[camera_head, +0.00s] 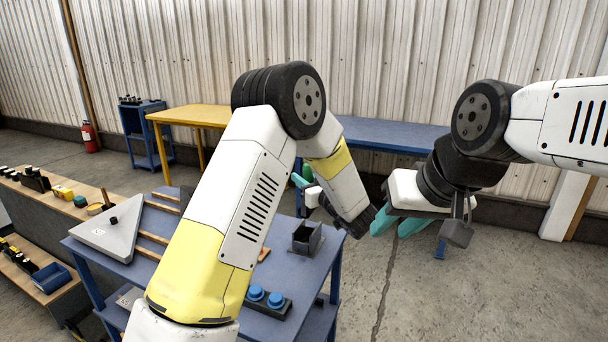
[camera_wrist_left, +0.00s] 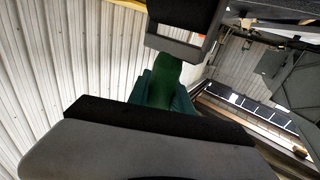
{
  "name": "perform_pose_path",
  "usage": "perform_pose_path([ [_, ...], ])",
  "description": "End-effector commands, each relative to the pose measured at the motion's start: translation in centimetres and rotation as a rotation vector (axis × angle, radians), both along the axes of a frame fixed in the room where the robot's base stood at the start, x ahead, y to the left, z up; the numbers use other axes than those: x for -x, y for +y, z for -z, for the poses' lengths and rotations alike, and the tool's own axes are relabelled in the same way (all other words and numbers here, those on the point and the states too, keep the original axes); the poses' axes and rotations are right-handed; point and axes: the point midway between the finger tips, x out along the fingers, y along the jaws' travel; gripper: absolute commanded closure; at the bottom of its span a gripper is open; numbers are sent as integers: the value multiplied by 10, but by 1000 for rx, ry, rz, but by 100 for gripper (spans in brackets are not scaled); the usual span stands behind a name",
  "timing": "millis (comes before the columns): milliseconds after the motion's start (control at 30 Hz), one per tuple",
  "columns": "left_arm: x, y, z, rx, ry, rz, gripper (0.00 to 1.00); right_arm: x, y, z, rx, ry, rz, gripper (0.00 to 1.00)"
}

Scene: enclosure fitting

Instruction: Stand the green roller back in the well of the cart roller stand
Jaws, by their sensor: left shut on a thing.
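The green roller (camera_head: 307,173) shows only in part beside my left forearm in the head view. My left gripper (camera_head: 301,180) is shut on it, with teal fingertips around it. The left wrist view also shows the green roller (camera_wrist_left: 167,74) between the teal fingers, its ends partly hidden. The cart roller stand (camera_head: 306,237), a dark block with an open square well, stands on the blue cart top. The roller is apart from the stand's well in the head view. My right gripper (camera_head: 399,226) is open and empty, right of the cart, with its teal fingers apart.
The blue cart top (camera_head: 262,325) also holds a grey triangular block (camera_head: 110,232), wooden strips and a dark base with two blue knobs (camera_head: 265,298). Yellow (camera_head: 190,115) and blue (camera_head: 390,133) tables stand behind. A shelf with small parts is at left. Floor at right is clear.

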Motion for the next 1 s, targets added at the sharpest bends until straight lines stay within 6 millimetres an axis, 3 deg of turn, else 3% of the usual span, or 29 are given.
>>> perform_pose_path([
  [1000,0,0,72,-2,-1,-1,100,0,0,0,0,0,0,64],
])
